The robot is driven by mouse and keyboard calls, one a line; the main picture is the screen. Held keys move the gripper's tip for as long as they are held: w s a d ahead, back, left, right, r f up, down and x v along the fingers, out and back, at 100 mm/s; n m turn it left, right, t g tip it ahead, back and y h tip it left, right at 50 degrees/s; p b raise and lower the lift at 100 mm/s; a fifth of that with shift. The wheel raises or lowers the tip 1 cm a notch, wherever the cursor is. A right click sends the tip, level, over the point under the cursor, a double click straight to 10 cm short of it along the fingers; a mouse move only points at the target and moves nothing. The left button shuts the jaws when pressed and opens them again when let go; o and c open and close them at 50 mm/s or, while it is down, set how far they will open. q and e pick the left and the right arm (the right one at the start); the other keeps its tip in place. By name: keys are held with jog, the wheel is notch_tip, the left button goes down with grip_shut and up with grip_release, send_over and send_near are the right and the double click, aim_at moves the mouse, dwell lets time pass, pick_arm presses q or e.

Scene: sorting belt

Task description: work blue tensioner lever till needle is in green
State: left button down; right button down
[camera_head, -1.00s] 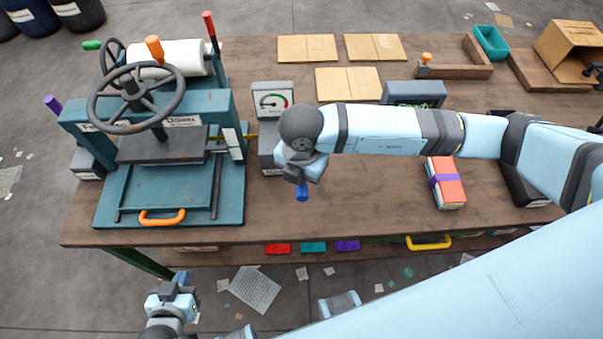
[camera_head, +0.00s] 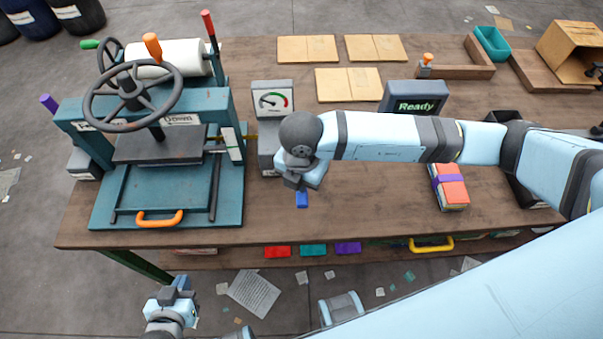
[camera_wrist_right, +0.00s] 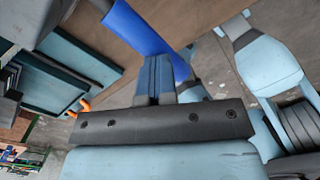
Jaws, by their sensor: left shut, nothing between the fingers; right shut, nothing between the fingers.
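The blue tensioner lever (camera_head: 302,201) sticks out below my right gripper (camera_head: 300,183), which hides its upper part in the head view. In the right wrist view the blue lever (camera_wrist_right: 145,36) runs slantwise just past the fingertips of my right gripper (camera_wrist_right: 156,62). The fingers are shut with nothing between them; I cannot tell whether they touch the lever. The gauge (camera_head: 272,101) has a white dial with a green and red arc; its needle seems to point left, away from the green. My left gripper (camera_head: 180,284) is shut and empty, in front of the table's near edge.
A teal press (camera_head: 215,197) with a handwheel (camera_head: 133,88) stands left of the gauge. A screen (camera_head: 416,98) reading "Ready" stands behind my right arm. A banded orange stack (camera_head: 450,188) lies to the right. The tabletop (camera_head: 370,205) between lever and stack is clear.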

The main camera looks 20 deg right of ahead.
jog(key=shift+d+f+b, duration=0.1)
jog(key=shift+f+b, duration=0.85)
jog(key=shift+f, duration=0.5)
notch_tip(320, 180, up, 15)
jog(key=p, duration=0.9)
jog(key=shift+f+p, duration=0.2)
jog(key=shift+p, duration=0.15)
dwell(0.6)
jog(key=shift+w, duration=0.15)
